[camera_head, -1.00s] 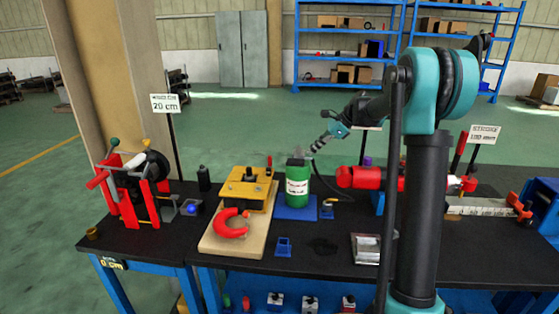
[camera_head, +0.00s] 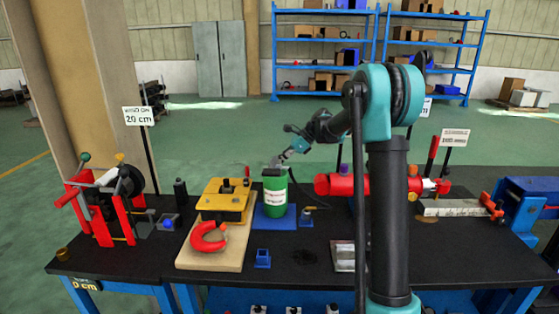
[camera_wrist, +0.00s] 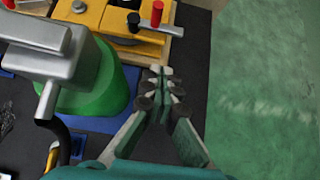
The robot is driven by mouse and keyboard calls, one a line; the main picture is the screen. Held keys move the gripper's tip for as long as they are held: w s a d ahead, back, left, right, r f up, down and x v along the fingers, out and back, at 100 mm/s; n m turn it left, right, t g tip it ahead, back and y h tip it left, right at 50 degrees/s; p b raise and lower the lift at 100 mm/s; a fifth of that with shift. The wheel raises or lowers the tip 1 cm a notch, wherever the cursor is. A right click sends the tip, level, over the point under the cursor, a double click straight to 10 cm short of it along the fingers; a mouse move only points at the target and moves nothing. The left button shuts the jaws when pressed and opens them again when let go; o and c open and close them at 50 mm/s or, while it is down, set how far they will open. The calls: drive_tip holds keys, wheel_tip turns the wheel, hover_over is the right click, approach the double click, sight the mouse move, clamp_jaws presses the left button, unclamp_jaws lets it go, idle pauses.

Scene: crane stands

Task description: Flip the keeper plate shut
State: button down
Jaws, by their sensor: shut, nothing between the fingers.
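I cannot pick out the keeper plate for certain. A yellow block (camera_head: 226,201) with dark knobs sits on a light wooden board (camera_head: 215,260), and it shows at the top of the wrist view (camera_wrist: 112,22). It carries a small red-handled lever (camera_wrist: 157,13). A red horseshoe-shaped piece (camera_head: 208,240) lies on the board in front of the block. My gripper (camera_wrist: 160,72) is shut and empty, its tips just short of the block's near edge in the wrist view. In the head view it is small, behind the green canister's top.
The green canister (camera_head: 275,195) with a grey metal head (camera_wrist: 62,68) stands on a blue base close beside my gripper. A red winch frame (camera_head: 100,205) stands at the left, and a red cylinder (camera_head: 335,184) lies to the right. Open floor (camera_wrist: 265,90) lies beyond the table edge.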

sight(247, 172)
drive_tip(key=a+f, duration=0.3)
drive_tip(key=a, duration=0.4)
drive_tip(key=shift+a+f, duration=0.35)
drive_tip(key=shift+w+a+n+g, duration=0.4)
drive_tip(key=shift+n+g, duration=0.3)
drive_tip(key=shift+n, duration=0.1)
